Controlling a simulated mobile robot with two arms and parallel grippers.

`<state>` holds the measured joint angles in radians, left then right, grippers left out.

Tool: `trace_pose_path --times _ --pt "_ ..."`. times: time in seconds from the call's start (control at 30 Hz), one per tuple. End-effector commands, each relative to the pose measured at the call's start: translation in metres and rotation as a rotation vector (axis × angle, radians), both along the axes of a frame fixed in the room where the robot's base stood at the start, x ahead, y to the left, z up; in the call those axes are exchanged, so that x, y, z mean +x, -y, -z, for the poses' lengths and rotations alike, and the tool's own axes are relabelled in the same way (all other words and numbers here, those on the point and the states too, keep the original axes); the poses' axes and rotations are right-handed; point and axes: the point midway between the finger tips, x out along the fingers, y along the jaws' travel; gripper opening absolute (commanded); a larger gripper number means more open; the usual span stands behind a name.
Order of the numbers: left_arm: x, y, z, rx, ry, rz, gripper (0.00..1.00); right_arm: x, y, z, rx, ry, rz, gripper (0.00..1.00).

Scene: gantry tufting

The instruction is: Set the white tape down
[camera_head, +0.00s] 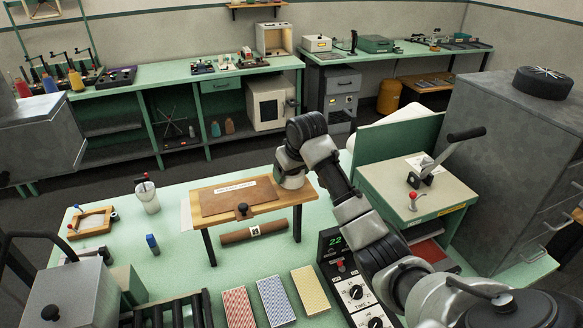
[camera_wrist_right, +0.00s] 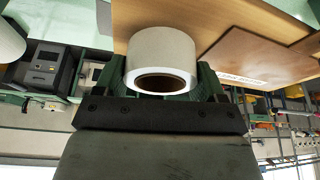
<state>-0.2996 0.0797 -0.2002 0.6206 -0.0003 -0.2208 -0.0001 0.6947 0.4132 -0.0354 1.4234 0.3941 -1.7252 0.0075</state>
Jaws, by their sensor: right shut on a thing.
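The white tape (camera_wrist_right: 162,50) is a wide roll with a dark core hole. In the right wrist view it sits between the two green fingers of my right gripper (camera_wrist_right: 163,80), which is shut on it. Just beyond it is the wooden stand (camera_wrist_right: 150,12) with its brown panel (camera_wrist_right: 260,52); I cannot tell whether the tape touches the wood. In the head view my right gripper (camera_head: 291,178) is at the right end of the wooden stand (camera_head: 275,214); its fingers and the tape are hidden there. My left gripper is not in view.
A brown roll (camera_head: 240,236) lies under the stand. A white cup (camera_head: 147,197), a blue item (camera_head: 152,244) and a wooden frame (camera_head: 92,222) are to the left. Red, blue and yellow pads (camera_head: 310,290) and a control box (camera_head: 345,285) are in front. Bare green tabletop (camera_head: 185,262) shows at left-centre.

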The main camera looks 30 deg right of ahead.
Motion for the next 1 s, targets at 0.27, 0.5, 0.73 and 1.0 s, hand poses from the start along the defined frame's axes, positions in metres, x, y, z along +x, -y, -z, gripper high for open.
trace_pose_path --times 0.27,0.5,0.73,1.0 --pt "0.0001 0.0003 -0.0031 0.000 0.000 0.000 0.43 0.0000 0.0003 0.0065 0.000 0.002 0.000 0.46" --pt "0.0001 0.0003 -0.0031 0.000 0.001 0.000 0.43 0.0000 0.0003 0.0097 0.000 0.002 0.000 0.77" --pt "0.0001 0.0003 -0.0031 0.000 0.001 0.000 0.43 -0.0001 0.0003 0.0095 0.000 0.002 0.000 0.96" --pt "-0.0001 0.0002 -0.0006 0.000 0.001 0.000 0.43 -0.0008 0.0005 0.0038 -0.001 0.004 0.000 0.96"
